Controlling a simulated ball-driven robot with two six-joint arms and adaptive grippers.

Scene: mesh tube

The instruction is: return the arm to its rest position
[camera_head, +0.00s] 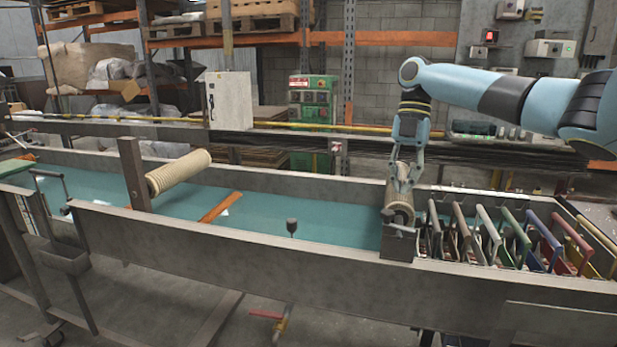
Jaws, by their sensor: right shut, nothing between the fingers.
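My right gripper (404,192) is shut and empty. It points down over a beige cylinder (399,212) that sits by a grey block (398,245) at the trough's near wall. The fingertips overlap the cylinder in the picture; I cannot tell whether they touch it. My right arm (470,85) reaches in from the upper right. A beige ribbed mesh tube (180,172) sticks out sideways, slightly tilted, from an upright post (134,175) on the left. My left gripper is not in view.
A long grey trough (250,240) with a teal bed (320,222) runs across the view. Several coloured frames (513,238) stand in a row right of the gripper. An orange-brown strip (220,207) lies on the bed. A white box (229,100) stands behind. Space above the trough's middle is free.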

